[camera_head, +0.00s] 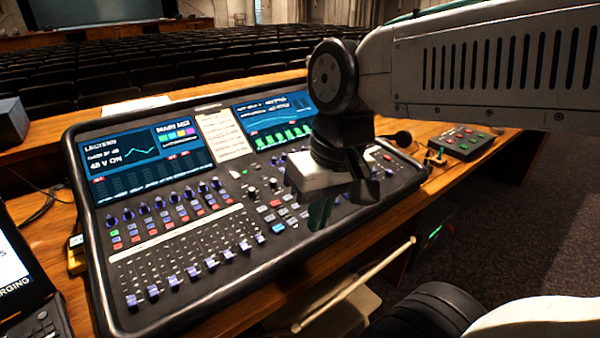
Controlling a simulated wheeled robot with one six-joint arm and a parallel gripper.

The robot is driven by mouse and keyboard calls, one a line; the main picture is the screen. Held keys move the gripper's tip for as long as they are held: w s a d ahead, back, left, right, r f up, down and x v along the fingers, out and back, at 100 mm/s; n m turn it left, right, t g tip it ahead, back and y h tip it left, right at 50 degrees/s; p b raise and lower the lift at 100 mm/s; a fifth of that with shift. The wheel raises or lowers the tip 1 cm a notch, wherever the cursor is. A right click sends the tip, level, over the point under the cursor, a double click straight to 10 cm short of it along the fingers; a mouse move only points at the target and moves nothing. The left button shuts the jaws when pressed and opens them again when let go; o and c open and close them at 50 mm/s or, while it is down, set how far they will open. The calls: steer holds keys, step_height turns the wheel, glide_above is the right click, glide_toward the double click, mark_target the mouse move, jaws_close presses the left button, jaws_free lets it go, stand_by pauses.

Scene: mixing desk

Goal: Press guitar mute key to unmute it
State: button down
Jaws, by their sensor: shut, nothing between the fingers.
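The mixing desk (190,252) is a black console with two lit screens, rows of knobs, small coloured keys and a bank of faders. Several small red keys, one of them a red key (136,239) at the left, sit in the channel rows under the left screen (140,160). Labels are too small to read, so I cannot tell which key is the guitar mute. My gripper (322,214) is shut and empty. It hangs over the right part of the desk, right of the fader bank, and hides some controls there. I cannot tell whether its tip touches the panel.
A paper sheet (223,135) lies between the screens. A small button box (460,141) stands on the wooden table at the right. A monitor (15,270) and a dark box (12,122) are at the left. A stick (355,285) shows below the desk's front edge.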

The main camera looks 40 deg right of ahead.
steer(key=w+d+m+t+y, duration=0.1)
steer(key=w+m+t+y, duration=0.1)
steer(key=w+m, duration=0.5)
steer(key=w+d+m+t+y, duration=0.2)
steer(key=w+m, duration=0.2)
steer(key=w, duration=0.8)
steer(key=w+d+f+m+t+h, duration=0.1)
steer(key=w+d+f+m+t, duration=0.1)
steer(key=w+d+m, duration=0.4)
steer(key=w+d+f+m+t+h, duration=0.1)
steer(key=w+d+f+m+t, duration=0.1)
steer(key=w+d+m, duration=0.4)
steer(key=d, duration=0.5)
steer(key=shift+d+f+t+h, duration=0.2)
steer(key=shift+d+t+h, duration=0.15)
steer(key=shift+t+h, duration=0.05)
steer(key=shift+w+a+f, duration=0.1)
steer(key=shift+w+f, duration=0.1)
steer(key=shift+f, duration=2)
steer(key=shift+w+f, duration=0.2)
steer(key=shift+f, duration=2)
steer(key=shift+f, duration=0.4)
